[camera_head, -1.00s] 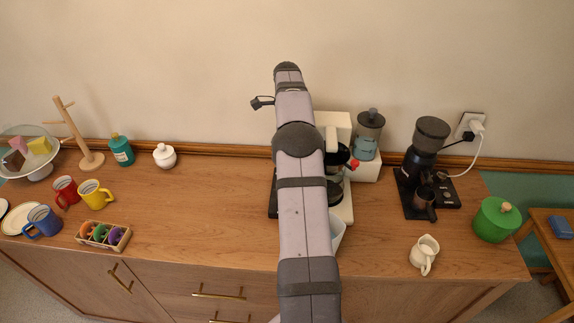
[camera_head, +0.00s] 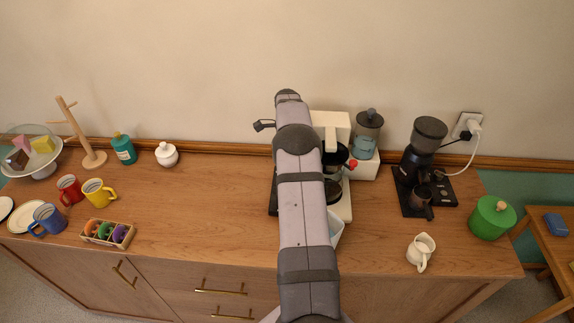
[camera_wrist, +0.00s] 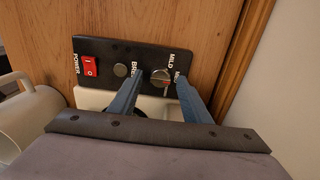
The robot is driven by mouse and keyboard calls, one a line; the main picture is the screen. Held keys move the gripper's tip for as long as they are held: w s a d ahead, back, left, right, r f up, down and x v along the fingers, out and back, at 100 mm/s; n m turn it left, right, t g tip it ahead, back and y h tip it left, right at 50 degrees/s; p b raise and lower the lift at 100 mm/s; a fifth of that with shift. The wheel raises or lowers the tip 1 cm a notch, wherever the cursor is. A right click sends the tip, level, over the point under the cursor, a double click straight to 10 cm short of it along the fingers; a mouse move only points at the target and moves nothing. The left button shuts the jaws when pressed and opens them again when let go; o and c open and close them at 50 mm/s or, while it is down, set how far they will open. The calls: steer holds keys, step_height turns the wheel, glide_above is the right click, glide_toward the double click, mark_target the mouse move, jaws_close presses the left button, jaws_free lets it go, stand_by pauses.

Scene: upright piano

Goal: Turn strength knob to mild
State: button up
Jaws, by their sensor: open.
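In the wrist view a black control panel (camera_wrist: 112,54) carries a round strength knob (camera_wrist: 160,76) with a small red mark by its lower right edge. The word MILD is printed near the knob, and another label beside it is partly covered. My gripper (camera_wrist: 160,79) is open, with one blue finger on each side of the knob. I cannot tell whether either finger touches it. In the head view the white coffee maker (camera_head: 346,206) is partly hidden behind my arm, which also hides the gripper and panel.
A cream pitcher (camera_head: 421,250) and a black grinder (camera_head: 420,160) stand right of the coffee maker. Several mugs and a tray (camera_head: 107,242) are at left. The counter between is clear.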

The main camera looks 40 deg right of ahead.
steer(key=c, duration=1)
steer(key=shift+c, duration=0.2)
steer(key=shift+n, duration=0.5)
steer(key=n+b, duration=0.1)
steer(key=n, duration=0.3)
steer(key=shift+n, duration=0.3)
steer(key=n, duration=0.4)
steer(key=shift+w+n, duration=0.1)
steer(key=shift+n, duration=0.3)
steer(key=shift+d, duration=0.1)
